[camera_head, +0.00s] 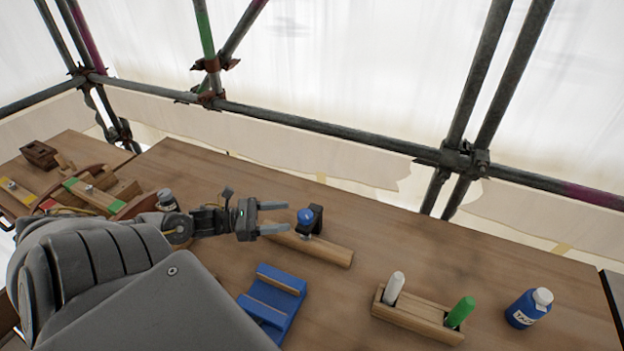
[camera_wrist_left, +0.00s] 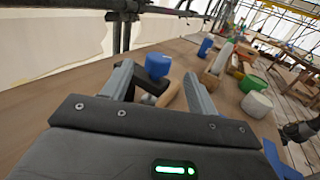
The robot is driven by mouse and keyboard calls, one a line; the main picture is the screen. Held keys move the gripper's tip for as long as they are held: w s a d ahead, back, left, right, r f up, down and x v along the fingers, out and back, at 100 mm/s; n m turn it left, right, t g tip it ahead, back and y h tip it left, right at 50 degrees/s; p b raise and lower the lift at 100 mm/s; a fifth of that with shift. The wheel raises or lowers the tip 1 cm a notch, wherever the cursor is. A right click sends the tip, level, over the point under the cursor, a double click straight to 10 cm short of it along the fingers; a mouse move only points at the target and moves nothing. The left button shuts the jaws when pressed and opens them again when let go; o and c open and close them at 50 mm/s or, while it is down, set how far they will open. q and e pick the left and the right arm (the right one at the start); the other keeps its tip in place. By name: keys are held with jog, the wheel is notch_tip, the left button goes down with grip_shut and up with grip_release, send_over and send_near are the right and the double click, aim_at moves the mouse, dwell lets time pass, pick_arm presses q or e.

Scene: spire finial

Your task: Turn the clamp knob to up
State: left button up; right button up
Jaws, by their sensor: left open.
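The clamp knob (camera_head: 306,217) is a small blue round knob on a dark clamp bracket (camera_head: 317,218). The clamp stands at the far end of a wooden strip (camera_head: 325,250) on the table. My left gripper (camera_head: 276,218) is open, with its fingers pointing right toward the knob and just short of it in the head view. In the left wrist view the blue knob (camera_wrist_left: 158,66) shows between the two fingertips (camera_wrist_left: 158,75), a little beyond them. I cannot tell whether the fingers touch it. My right gripper does not show.
A blue cradle (camera_head: 272,297) lies in front of the strip. A wooden holder (camera_head: 415,318) with a white and a green peg stands front right, beside a blue bottle (camera_head: 527,308). Scaffold tubes (camera_head: 330,130) run behind the table.

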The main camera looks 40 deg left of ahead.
aim_at(307, 213)
pick_arm(q)
jog(key=b+x, duration=0.2)
jog(key=x, duration=0.5)
jog(key=shift+w+d+f+b, duration=0.1)
jog(key=shift+w+d+b, duration=0.1)
jog(key=shift+w+b, duration=0.1)
jog(key=shift+w+d, duration=0.5)
jog(key=shift+c, duration=0.2)
jog(key=c, duration=1)
